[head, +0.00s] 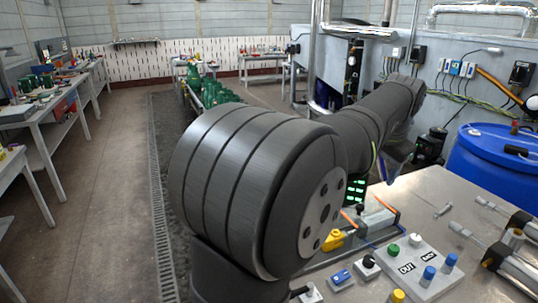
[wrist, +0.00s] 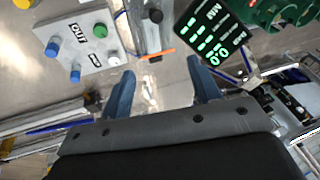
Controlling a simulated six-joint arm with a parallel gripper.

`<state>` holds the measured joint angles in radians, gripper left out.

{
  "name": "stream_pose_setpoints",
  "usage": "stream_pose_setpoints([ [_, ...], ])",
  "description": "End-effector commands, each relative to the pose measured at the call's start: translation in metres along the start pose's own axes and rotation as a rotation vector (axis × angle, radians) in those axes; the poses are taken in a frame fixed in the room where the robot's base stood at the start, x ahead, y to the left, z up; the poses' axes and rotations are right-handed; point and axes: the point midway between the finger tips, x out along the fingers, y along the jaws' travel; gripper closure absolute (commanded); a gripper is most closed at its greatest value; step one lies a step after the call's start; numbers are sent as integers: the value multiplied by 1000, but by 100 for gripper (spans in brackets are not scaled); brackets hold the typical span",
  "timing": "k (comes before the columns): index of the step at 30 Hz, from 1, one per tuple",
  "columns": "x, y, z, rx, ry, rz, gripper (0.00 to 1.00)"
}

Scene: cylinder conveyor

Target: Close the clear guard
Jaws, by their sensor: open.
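My gripper (wrist: 162,88) shows in the wrist view with its two blue-grey fingers spread apart and nothing between them. It hangs over the metal worktop, with bare surface and glare between the fingers. In the head view my arm crosses the middle of the picture and the gripper cannot be made out. I cannot pick out the clear guard with certainty in either view. A grey fixture with an orange strip (wrist: 155,56) lies just beyond the fingertips in the wrist view, apart from them. Orange edging also shows by a grey block (head: 376,220) in the head view.
A control panel (head: 436,252) with coloured knobs and labels stands on the worktop (head: 445,200). A green-lit display (head: 355,190) is beside my arm. Green cylinders (head: 218,92) line the conveyor behind. A blue barrel (head: 490,170) is at the right.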

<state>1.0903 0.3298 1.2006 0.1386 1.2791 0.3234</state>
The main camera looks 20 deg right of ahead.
Motion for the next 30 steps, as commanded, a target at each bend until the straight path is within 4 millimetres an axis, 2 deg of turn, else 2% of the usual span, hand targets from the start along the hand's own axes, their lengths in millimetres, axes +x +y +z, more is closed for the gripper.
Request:
stream_pose_setpoints([
  [1,13,-12,-5,-84,5,30,53],
  [4,29,-28,-15,-239,26,87,73],
  [8,41,-38,-22,-346,39,128,98],
  [9,44,-38,-23,-356,41,132,100],
  [14,64,-35,-24,-357,39,134,100],
  [25,143,-25,-29,-355,39,133,100],
  [30,134,-18,-7,-356,43,131,100],
])
